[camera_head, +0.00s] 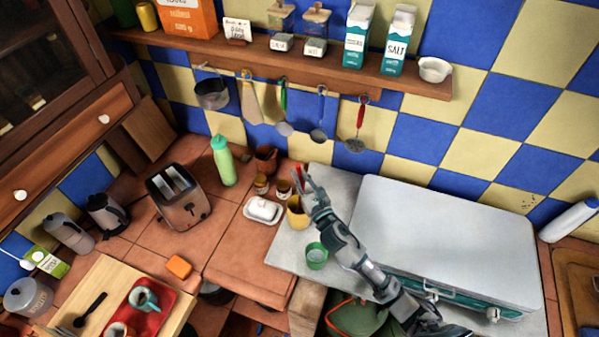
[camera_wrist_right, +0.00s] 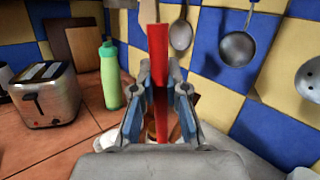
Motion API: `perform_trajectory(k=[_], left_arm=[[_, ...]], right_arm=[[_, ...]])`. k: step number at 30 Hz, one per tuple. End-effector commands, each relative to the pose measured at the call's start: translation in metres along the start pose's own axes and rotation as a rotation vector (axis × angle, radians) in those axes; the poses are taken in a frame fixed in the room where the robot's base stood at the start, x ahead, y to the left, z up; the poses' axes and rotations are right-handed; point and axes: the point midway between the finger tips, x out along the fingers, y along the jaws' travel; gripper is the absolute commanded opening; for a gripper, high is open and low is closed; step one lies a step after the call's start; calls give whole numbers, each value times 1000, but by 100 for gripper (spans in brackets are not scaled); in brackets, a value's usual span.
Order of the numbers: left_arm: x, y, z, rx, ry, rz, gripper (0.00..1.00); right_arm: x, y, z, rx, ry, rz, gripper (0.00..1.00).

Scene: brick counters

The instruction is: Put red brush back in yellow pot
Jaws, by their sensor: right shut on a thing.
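My right gripper (camera_head: 309,183) is shut on the red brush (camera_wrist_right: 158,45) in the right wrist view. The brush stands roughly upright between the fingers (camera_wrist_right: 159,88). In the head view only a small part of the red brush (camera_head: 300,175) shows beside the fingers. The yellow pot (camera_head: 296,216) stands at the left edge of the pale counter, just below and left of the gripper, partly hidden by it. I cannot tell whether the brush's lower end is inside the pot. My left gripper is not in view.
A green cup (camera_head: 316,256) stands near the pot. A white butter dish (camera_head: 263,210), small jars (camera_head: 261,184) and a green bottle (camera_head: 223,160) are to the left. A large pale case (camera_head: 450,235) fills the counter on the right. Utensils hang from the shelf (camera_head: 290,65) behind.

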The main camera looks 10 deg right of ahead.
Motion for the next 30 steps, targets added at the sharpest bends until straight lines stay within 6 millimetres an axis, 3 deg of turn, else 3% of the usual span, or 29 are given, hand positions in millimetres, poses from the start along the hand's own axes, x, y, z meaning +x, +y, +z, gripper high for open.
perform_trajectory(k=[7,21,30], left_arm=[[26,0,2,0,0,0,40],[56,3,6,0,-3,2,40],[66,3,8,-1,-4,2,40]], right_arm=[[-4,2,-23,1,0,0,0],[-11,7,-62,-1,0,-1,0],[-14,8,-74,0,-1,-1,0]])
